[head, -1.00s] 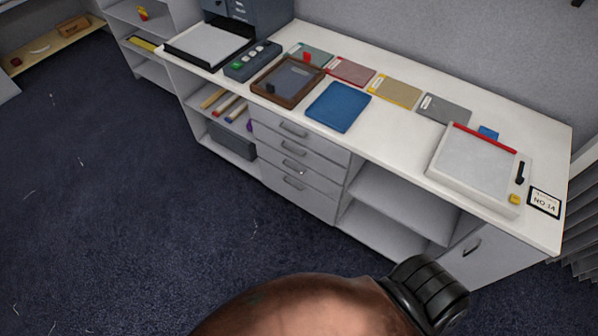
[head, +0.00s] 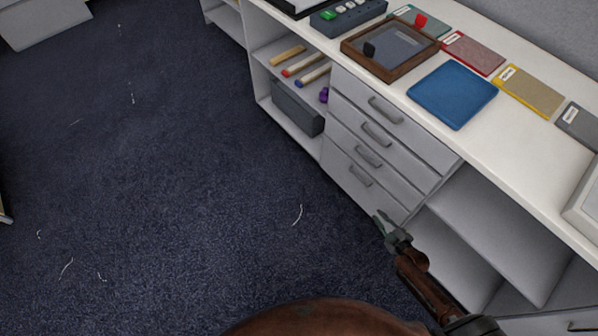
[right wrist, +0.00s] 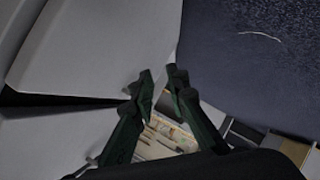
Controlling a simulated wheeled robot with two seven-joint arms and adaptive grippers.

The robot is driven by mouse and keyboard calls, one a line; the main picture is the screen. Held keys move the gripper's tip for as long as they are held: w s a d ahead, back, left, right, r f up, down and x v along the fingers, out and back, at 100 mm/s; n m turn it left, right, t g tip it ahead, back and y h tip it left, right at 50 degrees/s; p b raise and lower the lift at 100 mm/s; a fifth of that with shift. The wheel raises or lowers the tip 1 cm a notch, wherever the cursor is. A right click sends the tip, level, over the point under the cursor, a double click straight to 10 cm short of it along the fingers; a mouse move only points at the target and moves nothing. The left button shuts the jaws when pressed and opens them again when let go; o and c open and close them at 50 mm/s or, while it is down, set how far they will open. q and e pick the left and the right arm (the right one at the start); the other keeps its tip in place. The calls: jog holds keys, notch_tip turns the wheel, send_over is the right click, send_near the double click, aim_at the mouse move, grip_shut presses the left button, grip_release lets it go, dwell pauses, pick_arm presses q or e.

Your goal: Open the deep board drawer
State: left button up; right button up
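The drawer stack (head: 408,137) is a light grey column of several drawers under the white table top. Each front has a dark grey bar handle, and all the fronts look shut. The lowest drawer (head: 352,184) has its handle (head: 360,176) facing the room. I cannot read any label telling which is the deep board drawer. My right gripper (head: 380,219) is open and empty, in front of the lower right part of the stack, below the lowest handle. In the right wrist view its dark green fingers (right wrist: 162,78) are apart beside pale grey panels. My left gripper is not in view.
An open shelf bay (head: 490,235) lies right of the drawers. Left of them are shelves with coloured rolls and a dark grey box (head: 297,106). A blue board (head: 452,94) and a brown framed tray (head: 350,47) lie on top.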

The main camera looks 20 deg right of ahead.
aim_at(361, 181)
pick_arm(q)
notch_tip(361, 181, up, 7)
jog(key=b, duration=0.5)
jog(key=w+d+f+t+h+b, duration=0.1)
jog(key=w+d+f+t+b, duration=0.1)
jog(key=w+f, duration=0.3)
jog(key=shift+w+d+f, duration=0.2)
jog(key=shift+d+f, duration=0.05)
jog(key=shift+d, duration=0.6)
pick_arm(e)
jog(key=shift+w+a+r+n+t+y, duration=0.15)
jog(key=shift+w+a+r+n+t, duration=0.35)
jog(key=shift+w, duration=2.3)
jog(key=shift+w+a+r+n+t+y, duration=0.1)
jog(key=shift+w+a+r+n+t, duration=0.45)
jog(key=shift+w, duration=2.25)
jog(key=shift+w+a+r+n+t+y, duration=0.25)
jog(key=shift+w+r, duration=0.55)
jog(key=shift+w, duration=2)
jog(key=shift+d, duration=0.2)
jog(key=shift+c, duration=0.2)
grip_shut()
